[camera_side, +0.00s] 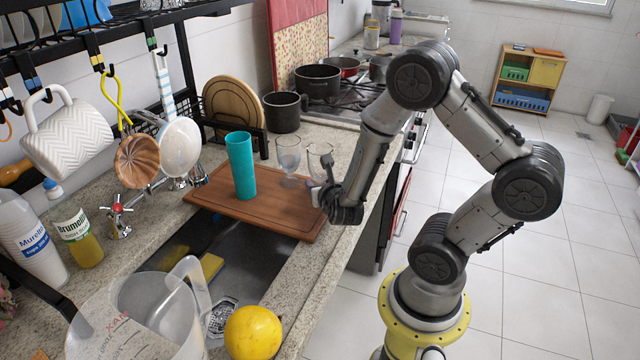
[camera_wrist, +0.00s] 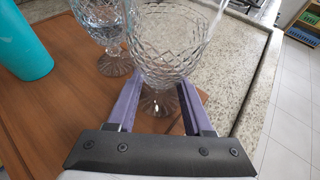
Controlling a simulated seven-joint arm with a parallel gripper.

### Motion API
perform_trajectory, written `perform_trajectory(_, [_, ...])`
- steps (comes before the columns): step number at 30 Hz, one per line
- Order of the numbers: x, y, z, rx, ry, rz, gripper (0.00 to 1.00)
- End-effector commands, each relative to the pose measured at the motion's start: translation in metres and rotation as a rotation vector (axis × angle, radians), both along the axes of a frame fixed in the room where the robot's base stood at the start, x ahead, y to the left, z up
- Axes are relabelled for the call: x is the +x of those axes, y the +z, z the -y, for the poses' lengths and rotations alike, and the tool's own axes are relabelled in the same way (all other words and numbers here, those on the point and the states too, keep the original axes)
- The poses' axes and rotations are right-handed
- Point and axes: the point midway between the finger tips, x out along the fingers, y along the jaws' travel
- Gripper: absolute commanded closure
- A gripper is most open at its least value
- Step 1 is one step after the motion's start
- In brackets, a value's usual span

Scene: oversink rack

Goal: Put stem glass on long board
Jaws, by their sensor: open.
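The long brown wooden board (camera_side: 275,212) lies across the sink and also fills the left of the wrist view (camera_wrist: 60,115). A clear cut-glass stem glass (camera_wrist: 168,42) is upright in front of my gripper (camera_wrist: 160,90); it shows partly behind the gripper in the side view (camera_side: 319,158). My gripper's two purple fingers are open, one on each side of its stem. Its foot appears to rest on the board near the edge; any contact with the fingers is unclear. A second stem glass (camera_side: 288,155) stands upright on the board just left of it.
A teal cup (camera_side: 241,166) stands on the board left of the glasses. Behind are a dark pot (camera_side: 283,112) and the stove. The sink with a yellow sponge (camera_side: 211,265) lies in front, with a yellow fruit (camera_side: 253,333) and a clear jug nearer. The board's front-left part is clear.

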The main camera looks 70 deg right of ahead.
Motion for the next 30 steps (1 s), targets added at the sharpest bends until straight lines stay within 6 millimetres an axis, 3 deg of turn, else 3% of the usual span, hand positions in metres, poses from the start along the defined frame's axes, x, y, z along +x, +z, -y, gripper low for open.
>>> perform_trajectory(5, [0.0,0.004,-0.001,0.0,0.001,0.002,0.49])
perform_trajectory(30, [-0.055,0.042,-0.076,0.0,0.007,0.001,0.49])
